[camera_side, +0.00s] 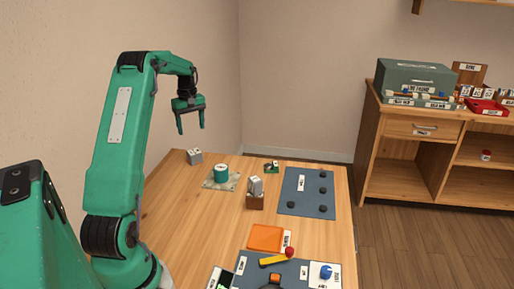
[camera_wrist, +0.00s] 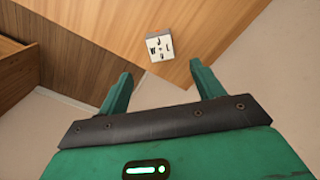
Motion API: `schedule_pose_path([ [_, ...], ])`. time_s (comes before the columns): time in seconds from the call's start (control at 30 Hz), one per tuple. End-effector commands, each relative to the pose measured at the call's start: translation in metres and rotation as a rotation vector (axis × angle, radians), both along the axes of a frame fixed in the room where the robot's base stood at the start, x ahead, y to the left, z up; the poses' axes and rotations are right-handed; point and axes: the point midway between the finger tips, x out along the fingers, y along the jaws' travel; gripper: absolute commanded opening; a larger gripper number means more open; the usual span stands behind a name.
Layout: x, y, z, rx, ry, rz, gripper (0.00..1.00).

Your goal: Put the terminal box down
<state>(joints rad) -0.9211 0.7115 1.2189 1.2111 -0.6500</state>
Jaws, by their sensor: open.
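The terminal box looks to be the small grey block (camera_side: 194,156) on the wooden table's far left corner. In the wrist view the same block (camera_wrist: 160,47) shows a pale face with dark letters, resting on the wood close to the table edge. My gripper (camera_side: 191,127) is open and empty, with its fingers pointing down, raised well above that corner. In the wrist view the two fingers of my gripper (camera_wrist: 160,72) stand apart, and the block lies beyond their tips, touching neither.
A teal spool (camera_side: 221,174) on a mat and a grey piece (camera_side: 256,185) on a brown block stand nearby. A blue-grey mat (camera_side: 293,203) with dark round feet lies right. An orange tray (camera_side: 265,237) and tools sit in front. The left table area is clear.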

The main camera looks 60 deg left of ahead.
Motion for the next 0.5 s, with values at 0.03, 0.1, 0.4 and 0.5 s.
schedule_pose_path([
  [0.03,0.0,0.0,0.0,0.0,0.0,0.0,0.67],
  [0.1,0.0,0.0,0.0,0.0,0.0,0.0,0.67],
  [0.4,0.005,-0.009,0.007,0.007,-0.005,-0.026,0.67],
  [0.5,0.011,-0.022,0.018,0.017,-0.013,-0.065,0.67],
])
